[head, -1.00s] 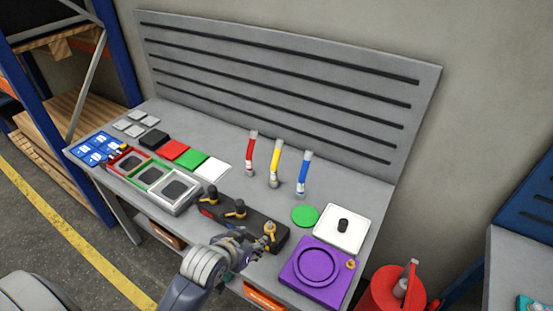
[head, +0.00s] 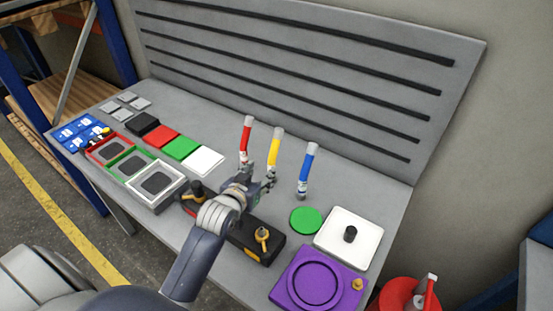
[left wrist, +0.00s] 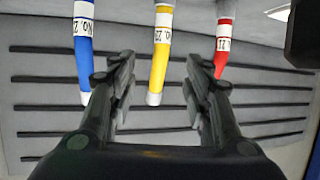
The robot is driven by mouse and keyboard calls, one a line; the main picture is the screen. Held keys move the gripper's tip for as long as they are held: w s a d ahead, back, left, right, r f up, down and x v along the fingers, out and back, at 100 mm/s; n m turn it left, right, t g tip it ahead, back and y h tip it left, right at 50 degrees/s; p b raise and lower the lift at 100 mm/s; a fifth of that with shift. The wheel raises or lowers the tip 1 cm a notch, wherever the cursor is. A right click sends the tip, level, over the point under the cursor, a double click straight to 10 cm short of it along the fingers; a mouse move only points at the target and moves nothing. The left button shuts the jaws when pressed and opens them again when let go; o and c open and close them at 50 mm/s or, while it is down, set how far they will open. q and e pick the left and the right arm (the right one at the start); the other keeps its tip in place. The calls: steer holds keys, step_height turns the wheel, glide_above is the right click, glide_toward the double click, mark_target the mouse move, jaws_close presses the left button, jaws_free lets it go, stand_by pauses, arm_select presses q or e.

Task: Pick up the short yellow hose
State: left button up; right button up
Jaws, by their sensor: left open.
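The short yellow hose (head: 275,148) stands upright on the bench between a red hose (head: 245,139) and a blue hose (head: 307,167). It has pale ends and a white label. My left gripper (head: 268,182) is open, close in front of its lower part, which is partly hidden. In the left wrist view, which looks upside down, the yellow hose (left wrist: 160,58) appears between the two open fingers of the left gripper (left wrist: 160,80). I cannot tell whether they touch it. My right gripper is not in view.
A dark fixture (head: 240,240) with yellow-topped knobs lies under my left arm. A green disc (head: 306,220), a white plate (head: 349,238) and a purple block (head: 318,278) lie to the right. Coloured tiles and framed trays (head: 134,168) lie left. A slotted panel (head: 300,65) stands behind.

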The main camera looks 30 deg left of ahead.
mark_target(270, 165)
arm_select(q)
steer(key=x, duration=0.4)
steer(key=p+x, duration=0.1)
steer(key=x, duration=0.1)
steer(key=shift+w+f, duration=0.15)
steer(key=shift+f, duration=0.25)
steer(key=shift+p+x, duration=0.4)
steer(key=shift+x, duration=0.45)
steer(key=shift+f+p+x, duration=0.25)
steer(key=shift+p+x, duration=0.05)
steer(key=shift+x, duration=1.4)
steer(key=shift+a, duration=0.1)
jaws_close()
